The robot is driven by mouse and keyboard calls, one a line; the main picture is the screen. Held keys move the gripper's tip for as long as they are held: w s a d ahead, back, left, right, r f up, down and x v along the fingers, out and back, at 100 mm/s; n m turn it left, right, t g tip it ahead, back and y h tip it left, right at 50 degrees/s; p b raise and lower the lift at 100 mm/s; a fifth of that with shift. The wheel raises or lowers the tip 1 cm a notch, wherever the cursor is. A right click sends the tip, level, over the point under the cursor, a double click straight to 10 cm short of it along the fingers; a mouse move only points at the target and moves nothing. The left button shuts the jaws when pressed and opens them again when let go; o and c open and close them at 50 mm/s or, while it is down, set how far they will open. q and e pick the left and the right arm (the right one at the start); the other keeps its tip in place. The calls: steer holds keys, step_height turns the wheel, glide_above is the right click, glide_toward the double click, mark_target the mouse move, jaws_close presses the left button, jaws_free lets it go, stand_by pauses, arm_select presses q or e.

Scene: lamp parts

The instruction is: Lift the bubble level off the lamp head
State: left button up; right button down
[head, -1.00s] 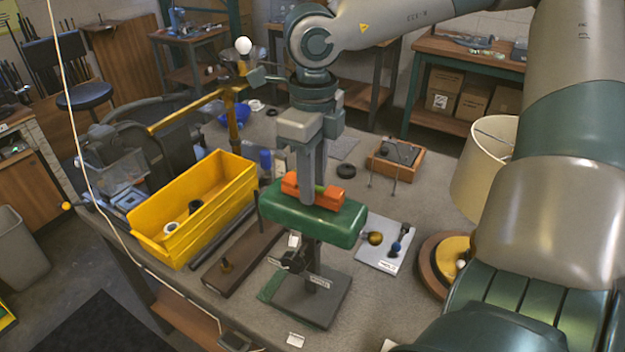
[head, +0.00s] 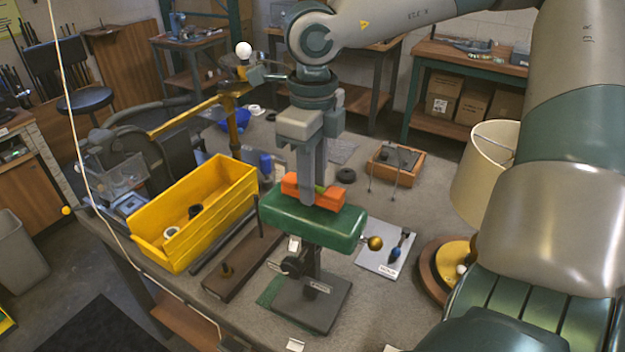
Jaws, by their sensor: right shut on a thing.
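The bubble level (head: 332,198) is an orange bar with a green vial, at the top of the green lamp head (head: 310,219) in the middle of the head view. My right gripper (head: 312,194) comes down from above and is shut on the middle of the level. Its fingers hide part of the bar. The level lies lengthwise along the lamp head, and I cannot tell any gap between them. The lamp head sits on a stand with a dark square base (head: 312,302). My left gripper is out of view.
A yellow bin (head: 195,225) stands left of the lamp head. A white plate (head: 372,264) with a small blue-handled tool lies to the right. A cream lampshade (head: 474,180) and a round wooden base (head: 432,285) are near my right arm. A wooden tray (head: 412,168) lies behind.

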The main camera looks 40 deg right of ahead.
steer(key=shift+r, duration=0.15)
steer(key=shift+r+p, duration=0.35)
steer(key=shift+r, duration=0.7)
steer(key=shift+r, duration=0.1)
steer(key=shift+r+p, duration=0.55)
steer(key=shift+r, duration=1.35)
steer(key=shift+r+p, duration=0.7)
steer(key=shift+r, duration=1.3)
steer(key=shift+f, duration=0.15)
steer(key=shift+f+b, duration=0.7)
steer(key=shift+f, duration=1.2)
steer(key=shift+r, duration=0.1)
